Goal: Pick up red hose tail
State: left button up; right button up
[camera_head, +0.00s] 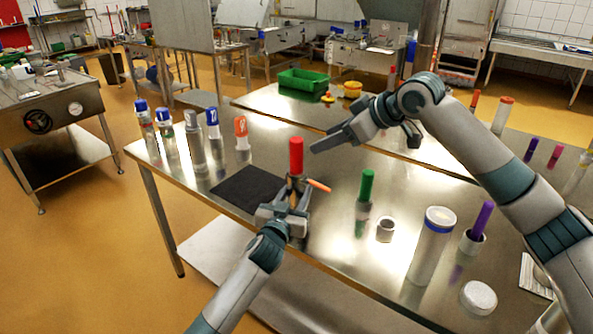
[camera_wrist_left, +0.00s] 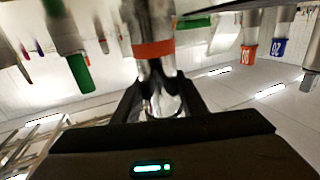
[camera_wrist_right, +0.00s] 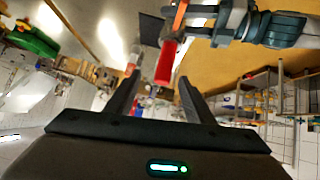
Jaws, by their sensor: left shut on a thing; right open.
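The red hose tail (camera_head: 296,155) stands upright above my left gripper (camera_head: 294,192) in the head view. My left gripper is shut on a metal fitting below it; an orange lever (camera_head: 318,186) sticks out to the right. In the left wrist view the fitting (camera_wrist_left: 162,75) sits between the fingers, below an orange-red band. My right gripper (camera_head: 322,146) is open and empty, just right of the red hose tail and apart from it. In the right wrist view the red hose tail (camera_wrist_right: 166,63) shows beyond and between the open fingers.
A dark mat (camera_head: 247,185) lies left of my left gripper. Several capped bottles (camera_head: 195,135) line the table's left side. A green-topped piece (camera_head: 367,186), a small metal cup (camera_head: 386,230), a white cylinder (camera_head: 431,247) and a purple-topped piece (camera_head: 482,218) stand to the right.

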jog(key=w+n+t, duration=0.1)
jog(key=n, duration=0.1)
notch_tip(320, 180, up, 2)
jog(key=n+t+h, duration=0.4)
jog(key=n+t, duration=0.6)
jog(key=n, duration=0.3)
send_over(296, 161)
jog(key=s+a, duration=0.2)
jog(key=s+a+n+t+h, duration=0.2)
jog(key=s, duration=0.2)
jog(key=f+n+h, duration=0.1)
jog(key=f+h, duration=0.1)
jog(key=f, duration=0.2)
jog(key=d+f+n+g+h, duration=0.1)
jog(key=f+h, duration=0.2)
jog(key=f, duration=0.1)
jog(key=d+f+n+g+h, duration=0.1)
jog(key=f+h, duration=0.1)
jog(key=f, duration=0.2)
jog(key=shift+d+f+n, duration=0.1)
jog(key=shift+d+n, duration=0.05)
jog(key=shift+n, duration=0.15)
